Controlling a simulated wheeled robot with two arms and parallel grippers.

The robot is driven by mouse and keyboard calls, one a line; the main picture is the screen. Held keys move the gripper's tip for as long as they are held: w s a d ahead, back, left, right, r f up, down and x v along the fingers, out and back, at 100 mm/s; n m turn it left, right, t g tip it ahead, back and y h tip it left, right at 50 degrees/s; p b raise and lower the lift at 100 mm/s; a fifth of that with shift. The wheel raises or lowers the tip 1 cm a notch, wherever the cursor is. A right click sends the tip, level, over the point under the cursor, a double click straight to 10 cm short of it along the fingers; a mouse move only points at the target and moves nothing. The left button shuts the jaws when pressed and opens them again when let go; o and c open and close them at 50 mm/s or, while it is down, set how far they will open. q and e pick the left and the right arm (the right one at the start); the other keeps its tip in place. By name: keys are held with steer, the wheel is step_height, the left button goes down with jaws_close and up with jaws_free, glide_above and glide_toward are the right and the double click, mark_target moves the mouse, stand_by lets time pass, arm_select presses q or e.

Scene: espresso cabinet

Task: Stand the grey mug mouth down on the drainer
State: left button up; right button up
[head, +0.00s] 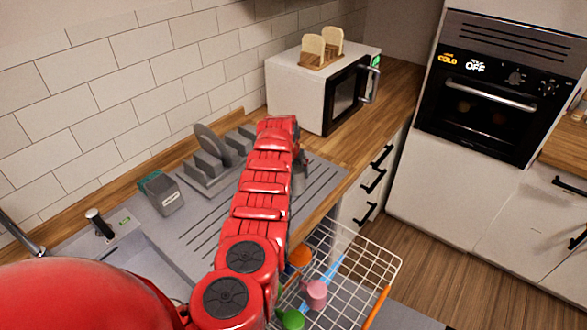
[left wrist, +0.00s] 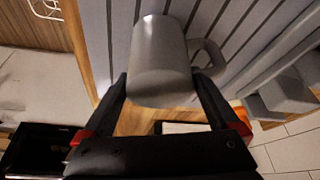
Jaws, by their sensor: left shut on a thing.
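The grey mug (left wrist: 160,62) is between the two fingers of my left gripper (left wrist: 161,88) in the left wrist view, which is shut on it. The mug's handle (left wrist: 213,56) points right in that view. Its inside does not show, so I cannot tell which end is the mouth. The grey ridged drainer (left wrist: 262,30) is behind the mug; I cannot tell whether they touch. In the head view the drainer (head: 325,178) lies beside the sink, and my red left arm covers its middle and hides most of the gripper and mug. My right gripper is out of view.
A grey rack with a plate (head: 208,143) stands behind the drainer, near the tiled wall. A grey sponge holder (head: 160,193) is left of it. A white microwave (head: 320,88) stands at the back. A white wire basket (head: 372,262) with coloured cups is below in front.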

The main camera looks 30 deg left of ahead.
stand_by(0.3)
arm_select(q)
steer(key=shift+f+b, duration=0.3)
steer(key=shift+f, duration=0.05)
steer(key=o, duration=1.3)
steer(key=shift+s+r, duration=0.25)
steer(key=shift+r, duration=0.3)
steer(key=b+v, duration=0.5)
steer(key=v, duration=1.1)
steer(key=shift+s+d+r, duration=0.1)
steer(key=shift+s, duration=0.05)
